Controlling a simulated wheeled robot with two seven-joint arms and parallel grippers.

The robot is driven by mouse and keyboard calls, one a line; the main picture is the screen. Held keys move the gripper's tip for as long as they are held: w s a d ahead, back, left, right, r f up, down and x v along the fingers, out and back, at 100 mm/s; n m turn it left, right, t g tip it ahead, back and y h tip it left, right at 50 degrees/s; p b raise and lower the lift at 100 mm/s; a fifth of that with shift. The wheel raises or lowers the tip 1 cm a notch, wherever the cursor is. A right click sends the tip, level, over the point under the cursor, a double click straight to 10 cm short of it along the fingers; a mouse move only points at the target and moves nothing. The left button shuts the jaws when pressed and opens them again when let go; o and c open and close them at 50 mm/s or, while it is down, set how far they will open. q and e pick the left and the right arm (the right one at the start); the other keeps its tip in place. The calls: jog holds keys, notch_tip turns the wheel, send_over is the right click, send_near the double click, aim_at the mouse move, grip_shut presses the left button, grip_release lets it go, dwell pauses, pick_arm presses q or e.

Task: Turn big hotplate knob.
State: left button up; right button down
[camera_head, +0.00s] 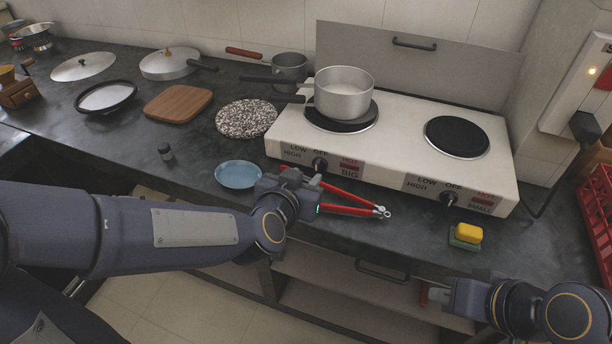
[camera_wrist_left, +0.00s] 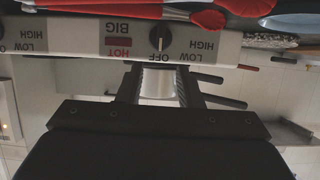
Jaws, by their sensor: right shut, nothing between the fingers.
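The big hotplate knob (camera_head: 320,163) is a black dial on the front panel of the cream hotplate (camera_head: 400,170). In the left wrist view, which is upside down, the knob (camera_wrist_left: 160,38) has its white mark toward OFF. My left gripper (camera_head: 292,176) is in front of the panel, to the left of the knob in the head view. In the left wrist view its two fingers (camera_wrist_left: 160,80) are apart with nothing between them, and do not touch the knob. My right gripper (camera_head: 432,294) is low at the counter's front edge, shut and empty.
Red-handled tongs (camera_head: 350,210) lie on the counter beside my left gripper. A blue dish (camera_head: 238,174) is to the left. A pot (camera_head: 344,95) sits on the big plate. The small knob (camera_head: 448,198) and a yellow sponge (camera_head: 468,234) are to the right.

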aim_at(317, 165)
pick_arm(q)
jog(key=b+x, duration=0.2)
jog(key=x, duration=0.4)
jog(key=shift+w+f, duration=0.15)
jog(key=shift+f, duration=0.05)
jog(key=shift+w+d+f, duration=0.1)
jog(key=shift+w+d, duration=0.1)
jog(key=shift+w, duration=0.2)
jog(key=shift+c, duration=0.3)
grip_shut()
